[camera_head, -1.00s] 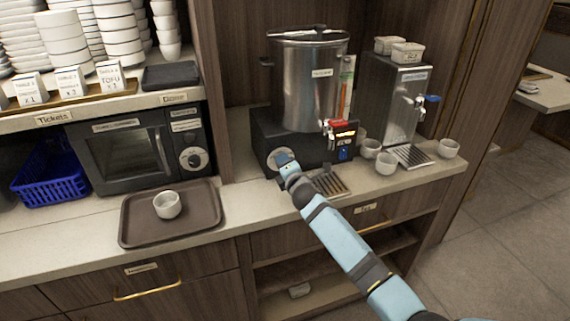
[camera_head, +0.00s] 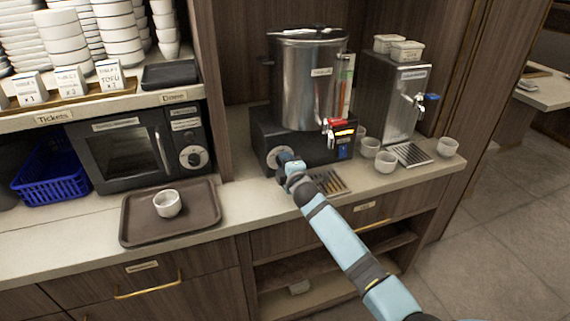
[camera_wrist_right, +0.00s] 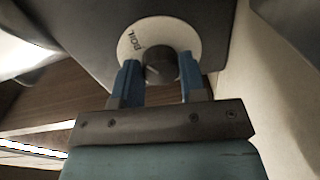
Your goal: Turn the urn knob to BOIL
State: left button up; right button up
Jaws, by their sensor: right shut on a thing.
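The steel urn (camera_head: 308,80) stands on a black base at the back of the counter. Its knob sits on a pale round dial (camera_head: 270,158) at the base's front left, partly hidden by my right gripper (camera_head: 284,160). In the right wrist view the dark knob (camera_wrist_right: 161,67) lies between the two blue fingers of my right gripper (camera_wrist_right: 158,78), which is shut on it. The word BOIL shows on the dial (camera_wrist_right: 185,34), at the upper left of the knob. The knob's pointer cannot be made out. My left gripper is out of view.
A drip grate (camera_head: 330,182) lies beside my right wrist, below the urn's red-handled tap (camera_head: 338,124). A dispenser (camera_head: 392,95) and several cups stand at the right. A tray (camera_head: 135,222) holding a cup (camera_head: 167,203) lies at the left, before the microwave (camera_head: 130,150).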

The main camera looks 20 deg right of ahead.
jog(key=shift+f, duration=0.1)
jog(key=o, duration=0.9)
jog(key=shift+s, duration=0.1)
jog(key=s, duration=0.9)
jog(key=s+d+r, duration=0.1)
jog(key=s, duration=0.3)
jog(key=shift+s, duration=0.35)
jog(key=shift+f, duration=0.1)
